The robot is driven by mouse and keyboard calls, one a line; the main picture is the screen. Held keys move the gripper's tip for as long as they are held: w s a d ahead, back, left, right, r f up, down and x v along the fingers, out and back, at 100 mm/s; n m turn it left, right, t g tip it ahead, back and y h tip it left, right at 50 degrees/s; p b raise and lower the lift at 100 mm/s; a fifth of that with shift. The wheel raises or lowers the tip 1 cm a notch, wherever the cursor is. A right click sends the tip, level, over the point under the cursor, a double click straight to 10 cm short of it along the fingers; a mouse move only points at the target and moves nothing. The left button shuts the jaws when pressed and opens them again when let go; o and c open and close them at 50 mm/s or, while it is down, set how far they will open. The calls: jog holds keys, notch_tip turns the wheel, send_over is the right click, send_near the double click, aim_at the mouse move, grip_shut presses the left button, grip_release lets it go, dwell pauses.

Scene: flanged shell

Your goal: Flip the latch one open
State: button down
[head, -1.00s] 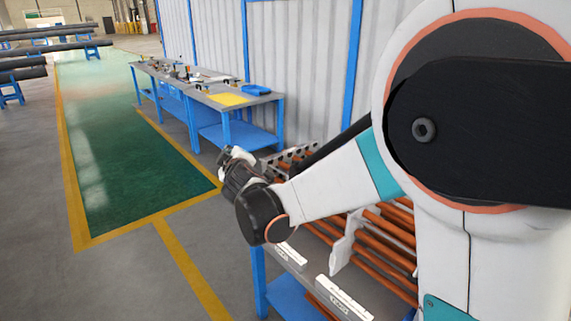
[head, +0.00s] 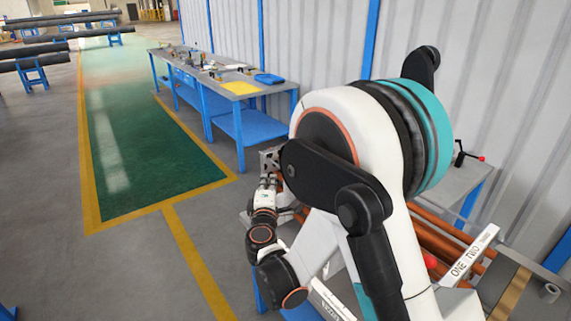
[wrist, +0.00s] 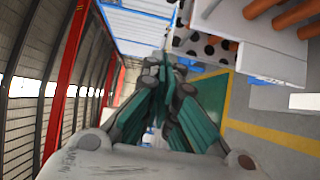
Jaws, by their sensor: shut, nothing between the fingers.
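A white strip lettered ONE and TWO (head: 470,257) lies at the right of the head view, across orange tubes. A red knob (head: 430,262) shows beside my arm near the strip. A black toggle with a red tip (head: 466,155) stands farther back on a grey bench. I cannot tell which of these is latch one; my arm hides much of the area. My gripper (head: 268,181) is left of the strip, away from it, beside a holed metal plate (head: 271,158). In the wrist view my gripper (wrist: 163,66) is shut and empty, near the holed plate (wrist: 203,46).
Orange tubes (head: 440,241) lie under and behind my arm. Blue-legged workbenches with tools and a yellow sheet (head: 240,88) stand along the corrugated wall. The green floor lane (head: 150,160) at the left is clear.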

jog(key=w+d+b, duration=0.2)
jog(key=w+d, duration=0.2)
jog(key=w, duration=0.6)
jog(key=shift+w+d+b, duration=0.2)
jog(key=shift+w+b, duration=0.2)
jog(key=w+d, duration=0.2)
jog(key=d, duration=0.1)
dwell(0.4)
